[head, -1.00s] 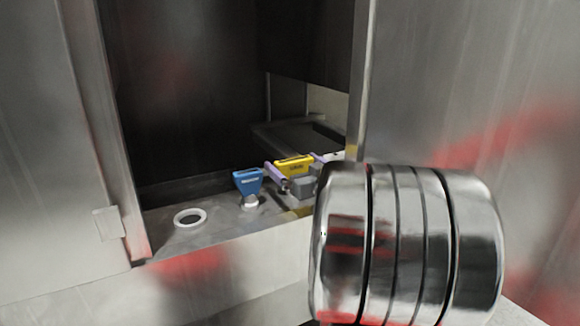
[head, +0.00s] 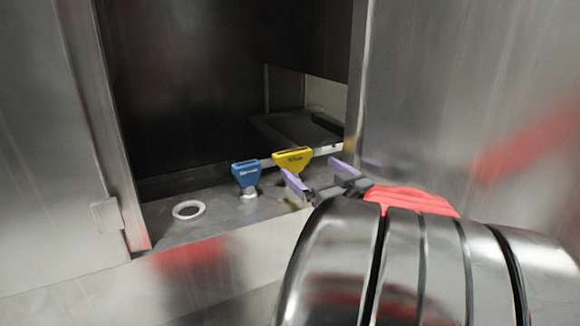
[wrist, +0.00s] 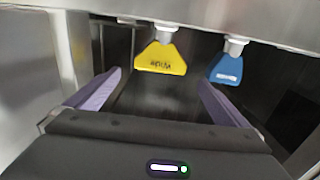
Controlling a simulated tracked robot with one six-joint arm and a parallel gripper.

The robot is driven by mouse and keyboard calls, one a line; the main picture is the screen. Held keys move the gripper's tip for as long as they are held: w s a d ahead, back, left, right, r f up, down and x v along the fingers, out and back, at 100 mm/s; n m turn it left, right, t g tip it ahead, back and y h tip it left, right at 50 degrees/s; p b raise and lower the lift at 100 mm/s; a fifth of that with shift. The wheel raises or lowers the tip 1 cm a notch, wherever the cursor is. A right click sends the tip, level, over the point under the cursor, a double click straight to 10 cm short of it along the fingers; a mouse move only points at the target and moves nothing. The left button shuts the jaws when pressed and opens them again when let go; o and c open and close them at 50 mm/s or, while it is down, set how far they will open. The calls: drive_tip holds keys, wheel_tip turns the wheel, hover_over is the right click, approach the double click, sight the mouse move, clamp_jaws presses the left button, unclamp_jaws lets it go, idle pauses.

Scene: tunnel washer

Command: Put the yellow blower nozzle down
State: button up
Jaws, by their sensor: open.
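The yellow blower nozzle (head: 293,159) stands upright on the metal ledge, to the right of a blue nozzle (head: 245,173). In the wrist view the yellow nozzle (wrist: 161,58) shows dark lettering and sits in a pale round mount, with the blue nozzle (wrist: 226,67) beside it. My gripper (head: 318,178) is open and empty, its two purple fingers apart and just in front of the yellow nozzle. In the wrist view my gripper (wrist: 157,88) has clear space between its fingers, and the nozzle is beyond them, apart from both. The nozzle's base is partly hidden in the head view.
An empty white ring (head: 188,210) sits on the ledge left of the blue nozzle. Metal walls flank the opening, with a hinged door (head: 50,150) at left and a panel (head: 450,110) at right close to my arm. The dark recess behind is open.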

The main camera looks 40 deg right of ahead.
drive_tip(key=shift+s+a, duration=0.2)
drive_tip(key=shift+s, duration=0.35)
idle(0.4)
